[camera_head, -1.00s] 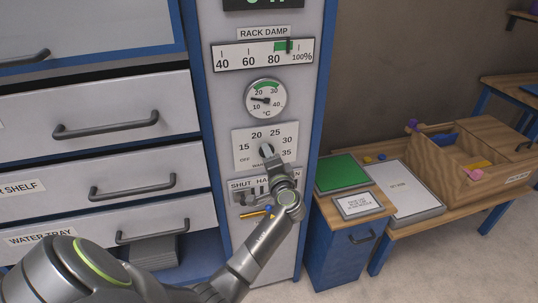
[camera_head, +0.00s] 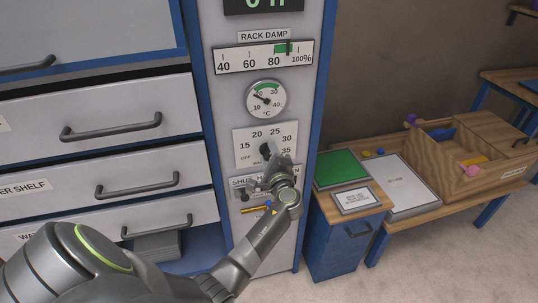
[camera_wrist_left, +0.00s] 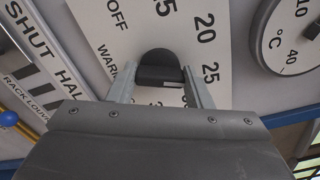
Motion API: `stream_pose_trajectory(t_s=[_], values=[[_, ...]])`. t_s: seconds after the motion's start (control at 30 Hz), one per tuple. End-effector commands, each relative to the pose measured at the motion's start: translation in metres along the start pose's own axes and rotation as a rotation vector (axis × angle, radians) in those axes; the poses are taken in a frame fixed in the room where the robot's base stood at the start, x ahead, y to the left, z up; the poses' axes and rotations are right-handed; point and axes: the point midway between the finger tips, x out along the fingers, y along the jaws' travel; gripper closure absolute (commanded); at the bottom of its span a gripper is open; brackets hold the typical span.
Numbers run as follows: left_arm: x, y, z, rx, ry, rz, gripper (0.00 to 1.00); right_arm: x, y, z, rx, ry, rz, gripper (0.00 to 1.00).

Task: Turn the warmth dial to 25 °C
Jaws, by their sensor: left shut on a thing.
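The warmth dial's dark knob (camera_head: 266,150) sits on a white plate marked OFF, WARM, 15, 20, 25, 30 and 35. My left gripper (camera_head: 268,162) reaches up to it from below. In the left wrist view the gripper (camera_wrist_left: 160,85) is shut on the dark knob (camera_wrist_left: 158,66), with one finger on each side. The 20 and 25 marks show right of the knob in that view. Part of the knob is hidden by the gripper, and I cannot tell its exact setting. My right gripper is not in view.
A round °C gauge (camera_head: 266,100) sits above the dial, its needle pointing up-left. The RACK DAMP scale (camera_head: 264,56) is higher. The shutter panel (camera_head: 240,184) lies behind my gripper. Drawers (camera_head: 125,180) stand left; a wooden bench (camera_head: 420,230) stands right.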

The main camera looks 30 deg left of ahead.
Motion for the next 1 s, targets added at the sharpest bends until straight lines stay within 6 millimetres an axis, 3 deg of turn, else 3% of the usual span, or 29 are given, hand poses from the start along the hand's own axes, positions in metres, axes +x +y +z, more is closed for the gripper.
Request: stream_pose_trajectory(t_s=[0.4, 0.43, 0.6, 1.0], values=[[0.0003, -0.0017, -0.0003, 0.005, 0.001, -0.004, 0.77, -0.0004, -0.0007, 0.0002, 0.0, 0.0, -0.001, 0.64], [0.0003, -0.0017, -0.0003, 0.005, 0.001, -0.004, 0.53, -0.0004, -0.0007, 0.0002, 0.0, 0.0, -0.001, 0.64], [0.0002, -0.0012, -0.0002, 0.005, 0.001, -0.003, 0.33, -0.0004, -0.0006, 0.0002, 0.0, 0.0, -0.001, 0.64], [0.0015, 0.0002, 0.0005, 0.006, 0.001, -0.001, 0.33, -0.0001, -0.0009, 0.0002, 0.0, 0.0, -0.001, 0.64]])
